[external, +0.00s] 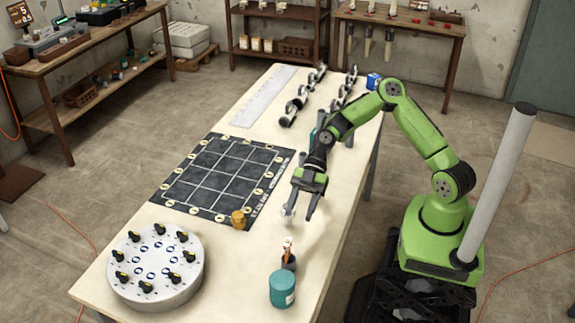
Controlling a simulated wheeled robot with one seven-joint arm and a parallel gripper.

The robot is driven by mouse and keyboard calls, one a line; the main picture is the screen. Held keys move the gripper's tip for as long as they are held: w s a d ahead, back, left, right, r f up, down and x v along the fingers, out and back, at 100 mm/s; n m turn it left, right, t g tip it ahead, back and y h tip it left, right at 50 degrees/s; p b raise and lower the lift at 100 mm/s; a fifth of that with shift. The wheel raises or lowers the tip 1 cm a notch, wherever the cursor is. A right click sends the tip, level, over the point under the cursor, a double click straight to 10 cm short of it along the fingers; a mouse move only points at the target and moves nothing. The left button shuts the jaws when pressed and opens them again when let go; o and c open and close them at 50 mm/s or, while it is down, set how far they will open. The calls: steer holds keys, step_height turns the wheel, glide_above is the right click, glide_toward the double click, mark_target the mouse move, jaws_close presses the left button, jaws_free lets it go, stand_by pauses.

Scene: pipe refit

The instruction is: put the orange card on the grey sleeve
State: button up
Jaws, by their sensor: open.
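My gripper (300,212) is open and points down over the table, to the right of the black grid mat. A small light grey piece (288,213) shows at its left finger; I cannot tell whether it is the grey sleeve or whether it touches the finger. I cannot make out a clear orange card. A small orange-brown item (288,246) stands upright in a dark holder, nearer the camera than my gripper. A yellow-orange block (238,219) sits at the mat's near right corner.
The black grid mat (212,177) lies mid-table. A round white dial board (153,268) with several black knobs is at the near left. A teal can (283,289) stands at the near edge. Racks of dark rings (301,97) are at the far end.

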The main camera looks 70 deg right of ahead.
steer(key=s+d+f+m+h, duration=0.3)
steer(key=s+d+m+h, duration=0.1)
steer(key=s+d+h, duration=0.45)
steer(key=s+d+r+m+t+h, duration=0.3)
steer(key=s+d+r+m+t, duration=0.2)
steer(key=s+d+r+m, duration=0.6)
steer(key=s+d+m, duration=0.3)
steer(key=s+d, duration=0.1)
steer(key=shift+d+h, duration=0.35)
steer(key=shift+d, duration=0.05)
